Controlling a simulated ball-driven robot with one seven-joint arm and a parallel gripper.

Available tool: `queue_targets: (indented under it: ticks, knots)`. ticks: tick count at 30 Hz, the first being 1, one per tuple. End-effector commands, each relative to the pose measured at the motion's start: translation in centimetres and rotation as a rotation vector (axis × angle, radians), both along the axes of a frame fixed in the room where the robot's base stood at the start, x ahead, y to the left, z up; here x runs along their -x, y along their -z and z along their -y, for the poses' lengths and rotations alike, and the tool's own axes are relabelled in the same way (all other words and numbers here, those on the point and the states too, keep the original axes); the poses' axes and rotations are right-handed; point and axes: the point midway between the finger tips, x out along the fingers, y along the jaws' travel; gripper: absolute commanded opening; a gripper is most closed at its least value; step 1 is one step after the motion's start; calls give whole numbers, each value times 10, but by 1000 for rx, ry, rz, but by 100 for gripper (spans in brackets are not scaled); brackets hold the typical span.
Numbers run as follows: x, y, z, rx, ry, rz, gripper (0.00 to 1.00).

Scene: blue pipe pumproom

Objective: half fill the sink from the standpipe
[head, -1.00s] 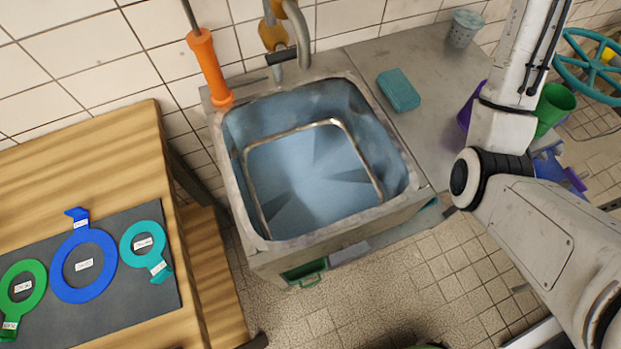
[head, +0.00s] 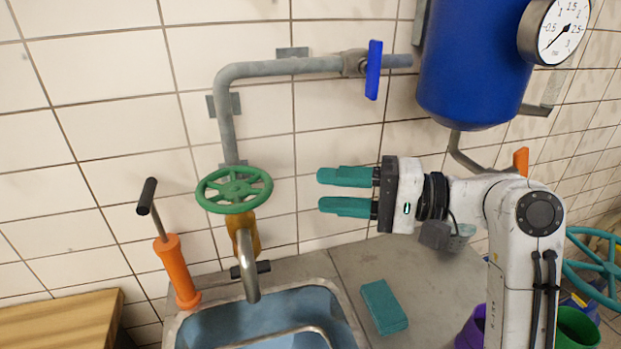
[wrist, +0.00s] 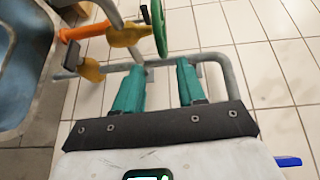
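The sink (head: 178,337) is cut off by the lower edge of the head view; I cannot tell whether it holds water. The standpipe's curved spout (head: 249,275) hangs over its back edge, with no stream visible. A green handwheel (head: 234,190) sits on the pipe above a brass body (head: 243,236). A black handle (head: 250,269) is by the spout. My gripper (head: 320,191) is open and empty, its teal fingers pointing left toward the handwheel, apart from it. In the wrist view, the handwheel (wrist: 160,28) is beyond my fingers (wrist: 160,66).
A grey wall pipe (head: 290,68) carries a blue lever (head: 374,70) near a blue tank (head: 475,60) with a gauge (head: 562,30). An orange hand pump (head: 175,272) stands left of the sink. A teal sponge (head: 384,306) lies on the counter (head: 420,275). A wooden table (head: 55,320) is at lower left.

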Motion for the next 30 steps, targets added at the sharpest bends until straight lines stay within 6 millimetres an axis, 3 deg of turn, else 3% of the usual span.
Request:
queue_targets:
  ticks: [18, 30]
  knots:
    - [-20, 5, -91, 1, -3, 0, 40]
    - [-23, 7, -101, 1, 0, 1, 40]
